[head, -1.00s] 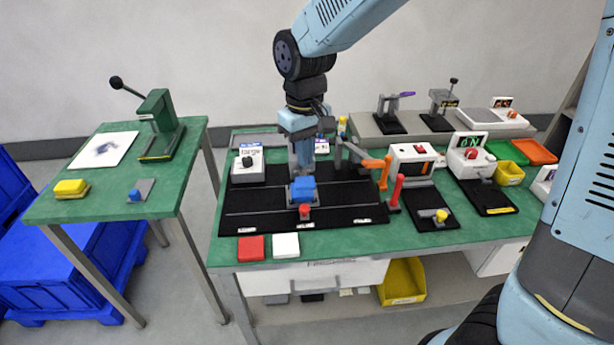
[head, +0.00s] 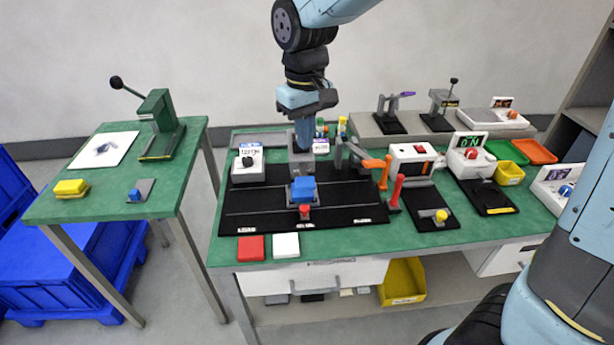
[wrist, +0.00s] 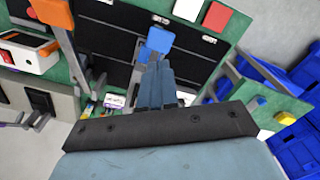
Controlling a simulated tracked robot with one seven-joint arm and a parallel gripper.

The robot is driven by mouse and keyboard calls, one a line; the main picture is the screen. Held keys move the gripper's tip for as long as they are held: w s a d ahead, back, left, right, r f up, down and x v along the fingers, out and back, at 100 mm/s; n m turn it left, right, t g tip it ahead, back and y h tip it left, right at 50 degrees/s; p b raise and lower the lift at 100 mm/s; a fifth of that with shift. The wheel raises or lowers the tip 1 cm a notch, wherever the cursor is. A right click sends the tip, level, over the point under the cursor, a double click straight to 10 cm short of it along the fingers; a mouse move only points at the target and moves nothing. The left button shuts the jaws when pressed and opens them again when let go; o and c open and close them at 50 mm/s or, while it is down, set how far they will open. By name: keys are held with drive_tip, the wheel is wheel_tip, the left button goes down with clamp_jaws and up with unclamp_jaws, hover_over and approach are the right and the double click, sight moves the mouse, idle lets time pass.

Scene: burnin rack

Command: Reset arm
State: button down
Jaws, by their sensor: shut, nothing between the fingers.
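My gripper (head: 304,136) is above the back part of the black fixture mat (head: 345,214) on the green bench, pointing down. Its fingers are closed together with nothing between them. A blue block (head: 302,189) sits in a grey fixture on the mat, in front of and below my gripper, apart from it. In the wrist view the closed fingers (wrist: 156,88) point toward the blue block (wrist: 158,40). A red button (head: 304,208) is at the front of that fixture.
A white dial box (head: 247,165) stands left of my gripper. An orange-handled clamp (head: 375,163) and a red upright handle (head: 397,190) stand right. Red (head: 251,248) and white (head: 286,245) squares lie at the front edge. A side table (head: 108,205) holds a green press (head: 158,125).

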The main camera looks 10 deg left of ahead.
drive_tip(key=shift+d, duration=0.1)
drive_tip(key=s+d+r+m+t+y, duration=0.1)
drive_tip(key=s+d+r+m+t, duration=0.2)
drive_tip(key=d, duration=0.9)
drive_tip(key=s+d+r+m, duration=0.1)
drive_tip(key=d+r+m, duration=0.2)
drive_tip(key=d+r, duration=0.55)
drive_tip(key=s+d+f+m+t+h, duration=0.1)
drive_tip(key=s+d+f+m+t, duration=0.1)
drive_tip(key=s+d, duration=0.4)
drive_tip(key=d, duration=0.4)
drive_tip(key=shift+s+d+f+m+t, duration=0.2)
drive_tip(key=shift+s+d+m+t, duration=0.1)
drive_tip(key=shift+d, duration=0.1)
